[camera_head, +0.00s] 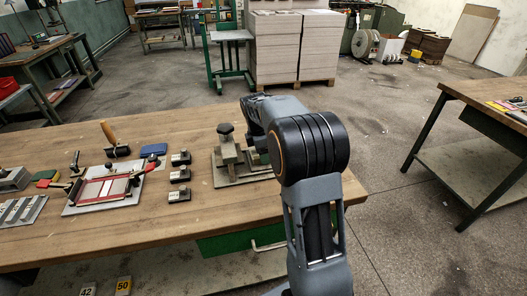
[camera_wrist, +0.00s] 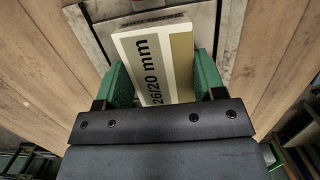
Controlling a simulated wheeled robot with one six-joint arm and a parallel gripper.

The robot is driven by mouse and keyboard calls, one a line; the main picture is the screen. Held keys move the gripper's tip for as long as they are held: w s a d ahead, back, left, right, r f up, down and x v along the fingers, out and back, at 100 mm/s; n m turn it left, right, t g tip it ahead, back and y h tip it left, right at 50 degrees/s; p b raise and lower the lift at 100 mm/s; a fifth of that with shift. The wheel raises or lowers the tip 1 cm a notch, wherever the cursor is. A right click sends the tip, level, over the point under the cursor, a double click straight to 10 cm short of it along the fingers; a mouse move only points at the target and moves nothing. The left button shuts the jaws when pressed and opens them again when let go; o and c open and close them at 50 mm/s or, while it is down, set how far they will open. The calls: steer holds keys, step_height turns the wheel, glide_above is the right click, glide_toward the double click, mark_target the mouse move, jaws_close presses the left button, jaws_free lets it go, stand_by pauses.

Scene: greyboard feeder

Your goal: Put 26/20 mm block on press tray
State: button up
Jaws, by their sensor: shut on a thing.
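The 26/20 mm block (camera_wrist: 152,62), cream with a tan band and black lettering, fills the middle of the wrist view. My gripper (camera_wrist: 160,80) is shut on it, with a green finger along each side. Beyond the block lies a pale grey plate (camera_wrist: 98,38); I cannot tell whether the block touches it. In the head view a small press (camera_head: 228,150) stands on a grey base plate (camera_head: 222,180) at the right of the wooden bench. My arm hides the gripper, the block and part of that plate there.
Several small dark blocks (camera_head: 179,176) stand in a column left of the press. A red-framed fixture (camera_head: 103,190) and a wooden-handled tool (camera_head: 114,140) are farther left. The bench front (camera_head: 150,228) is clear. Another table (camera_head: 490,95) stands at right.

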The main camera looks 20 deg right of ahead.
steer(key=o, duration=1)
steer(key=shift+r, duration=0.1)
steer(key=r+p, duration=0.1)
steer(key=r, duration=0.3)
steer(key=a+r, duration=0.1)
steer(key=r, duration=0.4)
steer(key=a+r+p, duration=0.1)
steer(key=r, duration=0.3)
steer(key=shift+w+r+p, duration=0.2)
steer(key=shift+r+p, duration=0.05)
steer(key=shift+p, duration=0.05)
